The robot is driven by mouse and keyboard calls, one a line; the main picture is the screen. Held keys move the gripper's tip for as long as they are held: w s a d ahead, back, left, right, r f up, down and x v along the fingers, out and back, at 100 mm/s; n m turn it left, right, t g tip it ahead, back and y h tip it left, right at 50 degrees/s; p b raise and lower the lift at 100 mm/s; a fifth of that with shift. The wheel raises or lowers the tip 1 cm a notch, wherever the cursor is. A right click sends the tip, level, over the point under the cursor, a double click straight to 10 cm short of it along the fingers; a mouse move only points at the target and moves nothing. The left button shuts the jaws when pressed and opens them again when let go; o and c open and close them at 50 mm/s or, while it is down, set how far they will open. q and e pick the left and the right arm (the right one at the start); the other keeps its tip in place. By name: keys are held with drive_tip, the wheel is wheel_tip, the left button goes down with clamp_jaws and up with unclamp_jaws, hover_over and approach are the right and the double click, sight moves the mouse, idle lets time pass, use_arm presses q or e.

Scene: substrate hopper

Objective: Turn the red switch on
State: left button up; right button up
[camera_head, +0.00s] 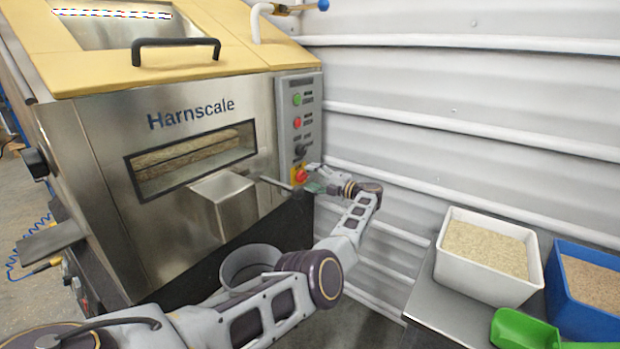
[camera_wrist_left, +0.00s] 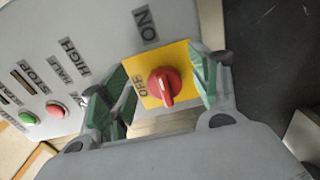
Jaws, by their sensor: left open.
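The red switch (camera_head: 300,174) is a rotary knob on a yellow plate, low on the machine's control panel (camera_head: 299,118). The left wrist view shows the red knob (camera_wrist_left: 165,88) close up, its raised grip running roughly up and down the picture. The "ON" label (camera_wrist_left: 145,25) is above the plate and "OFF" (camera_wrist_left: 140,87) is to the knob's left. My left gripper (camera_head: 312,183) is at the panel, facing the switch. In the left wrist view its green fingers (camera_wrist_left: 160,84) are open, one on each side of the knob; I cannot tell whether they touch it. My right gripper is out of view.
Green (camera_head: 297,99) and red (camera_head: 297,123) buttons and a black knob (camera_head: 300,151) sit above the switch. A metal chute (camera_head: 223,200) juts from the machine to the left. A white bin (camera_head: 490,285), a blue bin (camera_head: 560,300) and a green scoop (camera_head: 522,330) are at right.

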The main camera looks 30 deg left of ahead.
use_arm(q)
drive_tip(key=d, duration=1)
drive_tip(key=shift+s, duration=0.4)
drive_tip(key=shift+d+r, duration=0.1)
